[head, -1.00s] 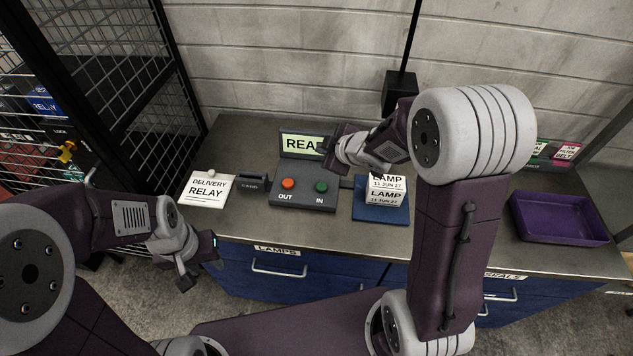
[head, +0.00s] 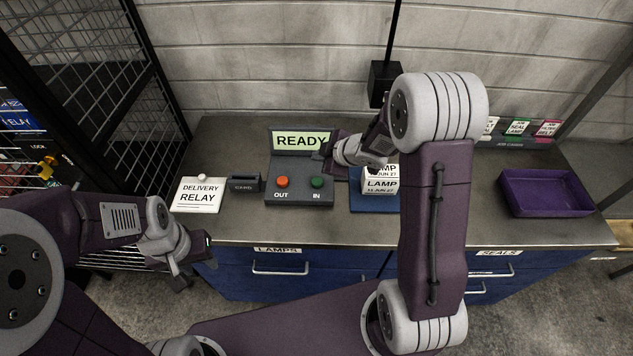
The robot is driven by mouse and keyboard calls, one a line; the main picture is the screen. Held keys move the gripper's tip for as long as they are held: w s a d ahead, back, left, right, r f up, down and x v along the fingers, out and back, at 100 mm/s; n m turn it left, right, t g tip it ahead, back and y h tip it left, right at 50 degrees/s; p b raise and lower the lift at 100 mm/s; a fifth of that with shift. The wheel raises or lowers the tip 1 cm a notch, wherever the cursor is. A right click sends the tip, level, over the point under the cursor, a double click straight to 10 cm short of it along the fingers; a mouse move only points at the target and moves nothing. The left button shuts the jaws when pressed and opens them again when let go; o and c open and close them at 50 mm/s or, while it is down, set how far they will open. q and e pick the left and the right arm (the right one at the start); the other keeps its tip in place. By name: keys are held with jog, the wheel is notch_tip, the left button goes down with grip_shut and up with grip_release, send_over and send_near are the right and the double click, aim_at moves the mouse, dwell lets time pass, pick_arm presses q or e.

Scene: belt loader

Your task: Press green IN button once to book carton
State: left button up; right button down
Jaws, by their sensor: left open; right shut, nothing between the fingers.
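A dark grey button box (head: 290,195) stands on the bench, with a lit screen (head: 301,141) reading READY. The green IN button (head: 317,182) is at its right and the orange-red OUT button (head: 282,182) at its left. A white carton marked LAMP (head: 380,184) sits on a blue pad (head: 372,204) right of the box. My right gripper (head: 325,158) is shut and empty, above and just behind the green button, apart from it. It hides part of the screen's right edge. My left gripper (head: 198,258) is open and empty, in front of the bench's left end.
A purple tray (head: 545,193) stands at the right. A wire mesh cage (head: 95,75) borders the left. Bench between pad and tray is partly hidden by my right arm.

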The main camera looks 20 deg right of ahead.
aim_at(319, 183)
notch_tip(319, 183, down, 8)
jog(key=b, duration=0.6)
jog(key=shift+r+b, duration=0.25)
jog(key=shift+b, duration=0.15)
jog(key=shift+d+f, duration=0.15)
jog(key=shift+f, duration=0.2)
jog(key=shift+r, duration=0.1)
jog(key=shift+b, duration=0.3)
dwell(0.5)
jog(key=shift+f, duration=0.45)
jog(key=shift+s+f+b, duration=0.1)
jog(key=shift+f+b, duration=0.45)
jog(key=shift+b, duration=0.1)
dwell(0.4)
jog(key=shift+r+p, duration=1)
